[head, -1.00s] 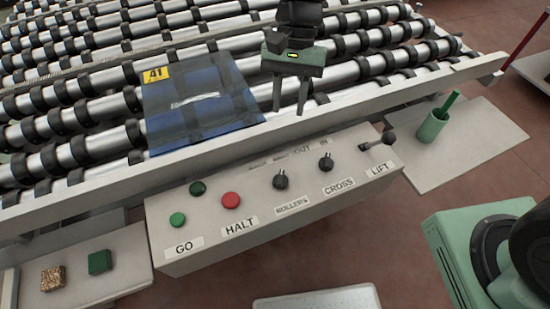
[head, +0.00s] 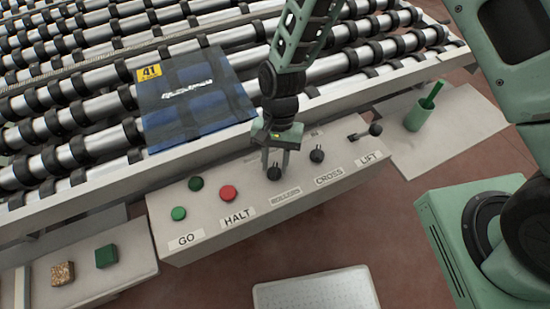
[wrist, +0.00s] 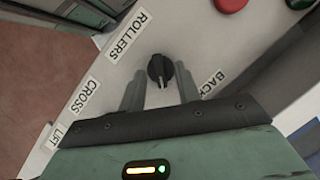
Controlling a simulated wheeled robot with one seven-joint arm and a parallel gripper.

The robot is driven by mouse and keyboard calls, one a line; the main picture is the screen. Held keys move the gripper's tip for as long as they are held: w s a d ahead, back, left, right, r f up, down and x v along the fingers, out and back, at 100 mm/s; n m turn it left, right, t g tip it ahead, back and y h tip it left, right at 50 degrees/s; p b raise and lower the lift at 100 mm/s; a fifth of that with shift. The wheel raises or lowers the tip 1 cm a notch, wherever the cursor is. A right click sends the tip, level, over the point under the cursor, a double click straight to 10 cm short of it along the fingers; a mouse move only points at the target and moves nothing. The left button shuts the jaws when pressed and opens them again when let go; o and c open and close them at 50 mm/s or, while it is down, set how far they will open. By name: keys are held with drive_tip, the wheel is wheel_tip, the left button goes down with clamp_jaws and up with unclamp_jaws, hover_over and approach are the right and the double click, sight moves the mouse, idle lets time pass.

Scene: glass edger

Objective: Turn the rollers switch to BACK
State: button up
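The rollers switch (head: 274,173) is a black rotary knob on the grey control panel, above the ROLLERS label (head: 285,197). In the wrist view the knob (wrist: 160,70) sits just beyond my fingertips, roughly centred between them, with a light pointer line on it. A BACK label (wrist: 211,84) shows partly at its right, cut off by my finger and gripper body. My gripper (head: 275,160) hangs over the knob with fingers apart on either side; it also shows in the wrist view (wrist: 160,92). Whether the fingers touch the knob cannot be told.
The CROSS knob (head: 317,155) and LIFT lever (head: 368,132) are to the right on the panel. The red HALT button (head: 228,193) and green GO button (head: 179,213) are to the left. A blue-tinted glass sheet (head: 195,105) lies on the rollers behind.

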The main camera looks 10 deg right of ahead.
drive_tip(key=shift+s+f, duration=0.1)
drive_tip(key=shift+f, duration=0.05)
clamp_jaws()
